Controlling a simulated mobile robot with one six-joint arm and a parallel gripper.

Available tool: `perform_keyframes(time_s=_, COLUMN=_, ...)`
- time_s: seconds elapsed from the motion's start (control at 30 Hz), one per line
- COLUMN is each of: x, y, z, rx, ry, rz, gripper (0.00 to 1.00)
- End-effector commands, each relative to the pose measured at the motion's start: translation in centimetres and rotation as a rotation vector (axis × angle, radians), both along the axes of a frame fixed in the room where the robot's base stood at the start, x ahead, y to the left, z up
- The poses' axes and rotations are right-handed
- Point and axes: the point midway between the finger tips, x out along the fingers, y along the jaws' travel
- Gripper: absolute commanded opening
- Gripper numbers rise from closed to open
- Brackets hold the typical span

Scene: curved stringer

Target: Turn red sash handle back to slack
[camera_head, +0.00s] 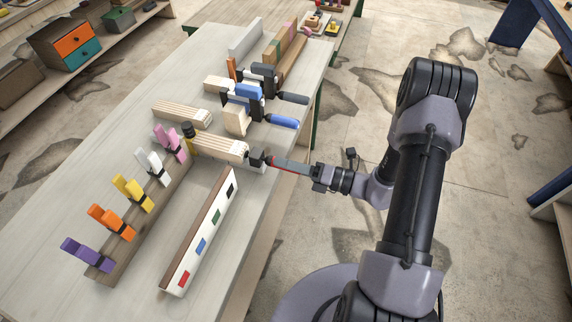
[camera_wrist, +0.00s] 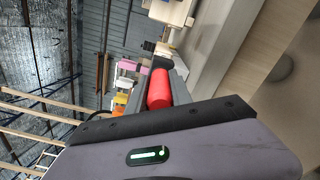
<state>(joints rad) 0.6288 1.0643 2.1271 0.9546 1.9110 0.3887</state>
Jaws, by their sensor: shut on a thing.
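The red sash handle (camera_wrist: 160,88) is a rounded cylinder seen close up in the wrist view, between the two dark fingers of my gripper (camera_wrist: 158,82). In the head view my gripper (camera_head: 288,165) is shut on it, and only a thin strip of red shows along the fingers. The dark clamp head (camera_head: 258,158) sits just left of the fingertips, at the end of a pale laminated wood piece (camera_head: 220,147) at the table's right edge. The fingers hide most of the handle, so its turn angle cannot be told.
Blue-handled (camera_head: 284,122) and black-handled (camera_head: 292,98) clamps stick out past the edge above. A wooden rack (camera_head: 150,212) with several coloured spring clips stands left. A white strip with coloured squares (camera_head: 203,240) lies below. Open floor is right of the table (camera_head: 60,190).

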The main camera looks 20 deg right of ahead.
Motion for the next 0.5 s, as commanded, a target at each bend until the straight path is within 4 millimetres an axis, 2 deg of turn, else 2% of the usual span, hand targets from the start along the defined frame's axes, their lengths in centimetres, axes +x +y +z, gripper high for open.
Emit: perform_keyframes(time_s=0.5, x=-0.07, y=0.04, z=-0.18, rx=-0.282, ry=-0.387, rz=0.001, gripper=0.00)
